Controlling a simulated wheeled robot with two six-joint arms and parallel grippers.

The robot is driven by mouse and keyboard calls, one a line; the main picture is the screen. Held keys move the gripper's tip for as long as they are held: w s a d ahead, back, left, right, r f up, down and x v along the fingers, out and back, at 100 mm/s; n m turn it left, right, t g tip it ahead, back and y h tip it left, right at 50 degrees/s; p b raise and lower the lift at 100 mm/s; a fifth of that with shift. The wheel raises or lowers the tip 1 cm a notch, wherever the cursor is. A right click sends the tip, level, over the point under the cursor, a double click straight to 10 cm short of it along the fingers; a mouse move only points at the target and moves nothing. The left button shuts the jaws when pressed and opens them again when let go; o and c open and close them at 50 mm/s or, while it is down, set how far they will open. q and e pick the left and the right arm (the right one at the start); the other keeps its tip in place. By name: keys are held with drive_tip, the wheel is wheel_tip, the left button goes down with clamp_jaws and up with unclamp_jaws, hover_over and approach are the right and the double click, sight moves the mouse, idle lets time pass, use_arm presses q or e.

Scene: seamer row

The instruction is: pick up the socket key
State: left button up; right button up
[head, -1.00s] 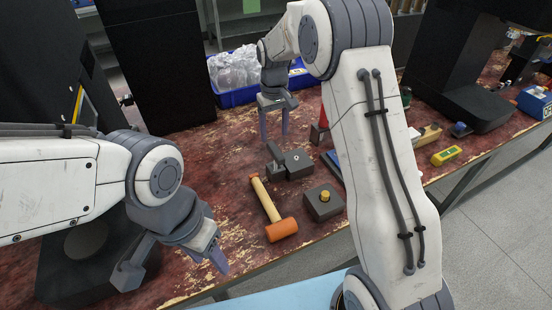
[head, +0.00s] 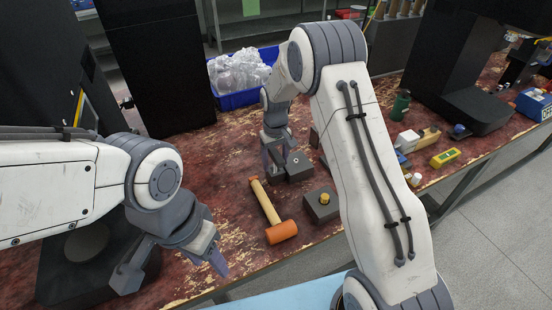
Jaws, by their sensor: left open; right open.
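I cannot clearly identify the socket key; it may be hidden behind my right arm or gripper. My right gripper (head: 276,160) points down at the left side of a dark grey block (head: 299,168) with a small round mark on top. It is open, and I cannot tell whether it touches the block or anything beside it. The small dark upright piece at the block's left end is now covered by the fingers. My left gripper (head: 218,264) is open and empty over the front edge of the bench, left of the mallet.
A mallet (head: 281,232) with an orange head and a block with a yellow knob (head: 323,199) lie in front on the worn red bench (head: 215,165). A blue bin (head: 236,99) of clear bags stands behind. A green bottle (head: 400,105) and a yellow tool (head: 445,158) are at right.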

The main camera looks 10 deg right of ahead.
sight(275, 153)
drive_tip(key=shift+c, duration=0.3)
clamp_jaws()
drive_tip(key=shift+r, duration=0.15)
drive_tip(key=shift+r, duration=0.65)
wheel_tip(275, 153, up, 3)
drive_tip(key=shift+f, duration=0.15)
drive_tip(key=s+d+r+b, duration=0.1)
drive_tip(key=s+r, duration=0.2)
drive_tip(key=s, duration=0.2)
drive_tip(key=s+d+r, duration=0.2)
drive_tip(key=s+r, duration=0.2)
drive_tip(key=s, duration=0.2)
wheel_tip(275, 153, up, 7)
drive_tip(key=p, duration=0.6)
drive_tip(key=shift+p, duration=0.4)
